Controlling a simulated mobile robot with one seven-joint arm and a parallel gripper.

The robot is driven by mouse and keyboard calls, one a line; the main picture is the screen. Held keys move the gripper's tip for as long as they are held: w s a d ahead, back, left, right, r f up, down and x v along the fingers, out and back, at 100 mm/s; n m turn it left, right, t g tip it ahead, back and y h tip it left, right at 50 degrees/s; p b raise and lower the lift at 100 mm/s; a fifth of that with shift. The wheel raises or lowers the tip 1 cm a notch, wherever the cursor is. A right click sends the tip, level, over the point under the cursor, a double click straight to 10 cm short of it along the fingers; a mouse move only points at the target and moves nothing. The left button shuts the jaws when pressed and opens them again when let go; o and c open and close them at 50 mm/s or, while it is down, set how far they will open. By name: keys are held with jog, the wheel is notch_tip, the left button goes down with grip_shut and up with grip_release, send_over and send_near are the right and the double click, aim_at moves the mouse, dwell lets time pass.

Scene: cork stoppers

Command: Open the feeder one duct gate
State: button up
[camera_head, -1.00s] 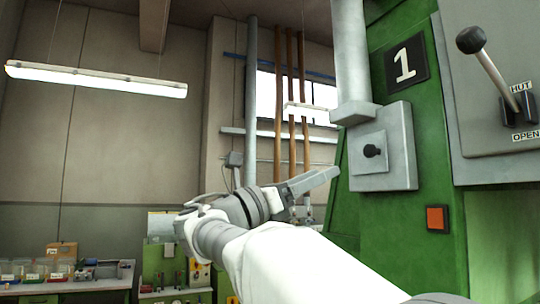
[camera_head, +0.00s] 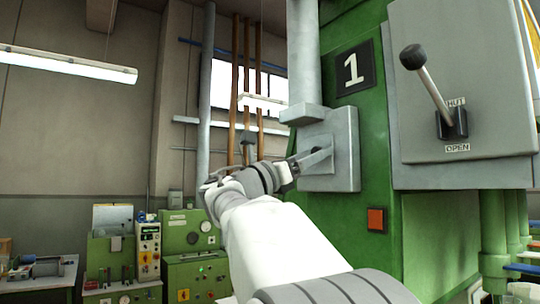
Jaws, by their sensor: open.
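The feeder one machine is green with a black plate marked "1" (camera_head: 353,68). A grey duct (camera_head: 303,55) comes down to a square grey gate box (camera_head: 345,160) on its side. My gripper (camera_head: 318,158) is open, with its fingers in front of the box's face. The small dark knob seen there earlier is mostly hidden behind the fingers; I cannot tell if they touch it. To the right, a lever with a black ball (camera_head: 413,57) stands on a grey panel (camera_head: 480,110), tilted up and left. Its labels read "HUT", partly covered, above and "OPEN" (camera_head: 457,147) below.
An orange-red button (camera_head: 375,219) sits below the gate box. My arm crosses the lower middle. Green control cabinets (camera_head: 192,245) stand at the back left, and a lamp (camera_head: 68,64) hangs at the upper left.

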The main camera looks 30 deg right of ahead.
grip_shut()
dwell(1.4)
